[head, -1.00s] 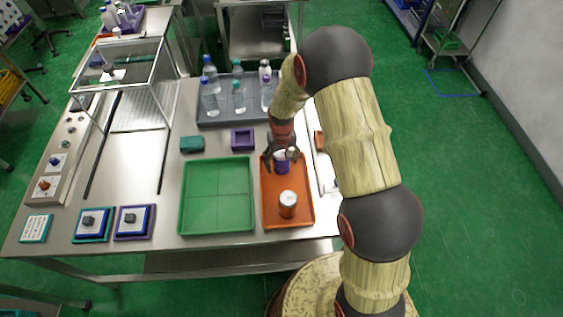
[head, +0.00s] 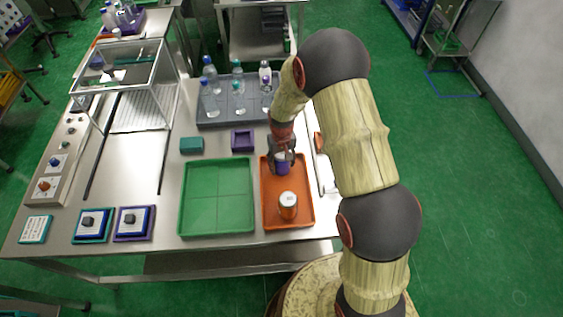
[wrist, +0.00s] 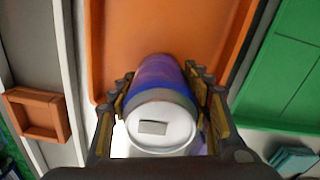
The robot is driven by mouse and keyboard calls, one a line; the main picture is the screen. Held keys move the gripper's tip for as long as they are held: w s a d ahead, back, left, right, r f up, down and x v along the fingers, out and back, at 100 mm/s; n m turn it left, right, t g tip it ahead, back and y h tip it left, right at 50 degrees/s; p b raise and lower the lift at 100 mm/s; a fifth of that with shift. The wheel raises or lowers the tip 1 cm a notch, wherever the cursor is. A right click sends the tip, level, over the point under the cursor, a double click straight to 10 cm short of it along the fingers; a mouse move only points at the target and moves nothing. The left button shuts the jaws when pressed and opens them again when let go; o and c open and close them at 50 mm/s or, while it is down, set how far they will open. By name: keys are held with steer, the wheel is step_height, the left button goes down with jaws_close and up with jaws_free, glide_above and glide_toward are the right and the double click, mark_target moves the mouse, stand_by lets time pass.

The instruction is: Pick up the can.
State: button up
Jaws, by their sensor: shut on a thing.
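A purple-blue can with a silver top (head: 282,166) stands at the back of the orange tray (head: 268,216) in the head view. In the wrist view the can (wrist: 160,84) is between my two fingers. My gripper (head: 282,157) comes down from above and is shut on this can, with a finger on either side. Whether the held can touches the tray floor is hard to tell.
A green tray (head: 217,201) lies left of the orange tray. Behind stands a grey tray (head: 222,121) with several bottles. A purple box (head: 243,140) and a teal box (head: 191,145) sit between. A glass-sided case (head: 118,70) is at the left.

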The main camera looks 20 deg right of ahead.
steer(key=c, duration=0.6)
steer(key=shift+r, duration=0.1)
steer(key=shift+c, duration=0.3)
